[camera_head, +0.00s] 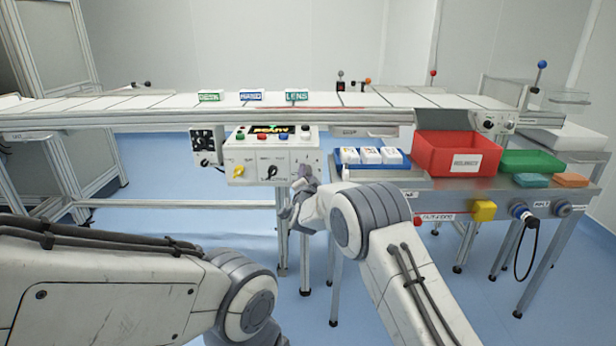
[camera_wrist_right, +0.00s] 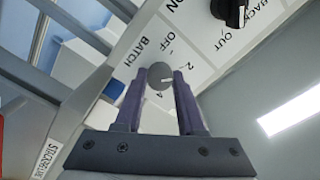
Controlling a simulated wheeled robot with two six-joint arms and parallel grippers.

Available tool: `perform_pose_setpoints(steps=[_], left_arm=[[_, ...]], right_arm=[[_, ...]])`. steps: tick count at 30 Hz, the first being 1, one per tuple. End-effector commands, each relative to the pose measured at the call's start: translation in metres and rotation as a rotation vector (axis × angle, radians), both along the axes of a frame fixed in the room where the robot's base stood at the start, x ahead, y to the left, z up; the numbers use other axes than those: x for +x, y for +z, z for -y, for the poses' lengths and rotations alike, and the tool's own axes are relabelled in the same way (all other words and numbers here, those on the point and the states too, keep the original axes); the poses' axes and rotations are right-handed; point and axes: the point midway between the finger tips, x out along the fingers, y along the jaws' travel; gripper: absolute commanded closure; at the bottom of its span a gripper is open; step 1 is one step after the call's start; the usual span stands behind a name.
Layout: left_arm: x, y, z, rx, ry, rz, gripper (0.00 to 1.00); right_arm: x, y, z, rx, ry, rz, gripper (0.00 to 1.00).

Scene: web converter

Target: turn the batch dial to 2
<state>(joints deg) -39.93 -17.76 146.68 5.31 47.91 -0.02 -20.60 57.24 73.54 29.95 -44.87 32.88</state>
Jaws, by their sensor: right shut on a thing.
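The batch dial (camera_wrist_right: 158,74) is a small round grey knob on a white panel marked BATCH, OFF, 2 and 4. My right gripper (camera_wrist_right: 160,82) is shut on the dial, one dark finger on each side of it. A short pale mark shows on the dial's right side; I cannot tell exactly which label it meets. In the head view my right gripper (camera_head: 304,182) is at the lower right of the white control box (camera_head: 240,175), where the dial is too small to make out. My left arm shows at the lower left, but its gripper is out of view.
The box also carries a yellow knob (camera_head: 238,171) and a black knob (camera_head: 272,172), which in the wrist view is the black knob (camera_wrist_right: 231,12) at top. The conveyor (camera_head: 160,121) runs behind. A blue tray (camera_head: 398,161) and red bin (camera_head: 430,164) stand to the right.

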Motion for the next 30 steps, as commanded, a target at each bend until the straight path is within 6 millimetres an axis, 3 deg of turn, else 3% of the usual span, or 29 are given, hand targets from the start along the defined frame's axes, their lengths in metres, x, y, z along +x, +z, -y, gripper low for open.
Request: perform_pose_setpoints(steps=[6, 7, 9, 21, 30], left_arm=[[0.000, 0.000, 0.000, 0.000, 0.000, 0.000, 0.50], [0.000, 0.000, 0.000, 0.000, 0.000, 0.000, 0.50], [0.000, 0.000, 0.000, 0.000, 0.000, 0.000, 0.50], [0.000, 0.001, 0.000, 0.000, 0.000, 0.000, 0.50], [0.000, 0.008, 0.000, 0.000, 0.000, 0.000, 0.50]], right_arm=[[0.000, 0.000, 0.001, -0.001, -0.001, -0.001, 1.00], [0.000, 0.000, 0.001, -0.001, 0.000, -0.001, 0.50], [0.000, 0.000, 0.001, -0.001, -0.001, -0.001, 0.31], [-0.004, 0.001, 0.000, -0.002, 0.000, 0.000, 0.31], [-0.046, 0.001, -0.001, -0.003, 0.003, -0.003, 0.31]])
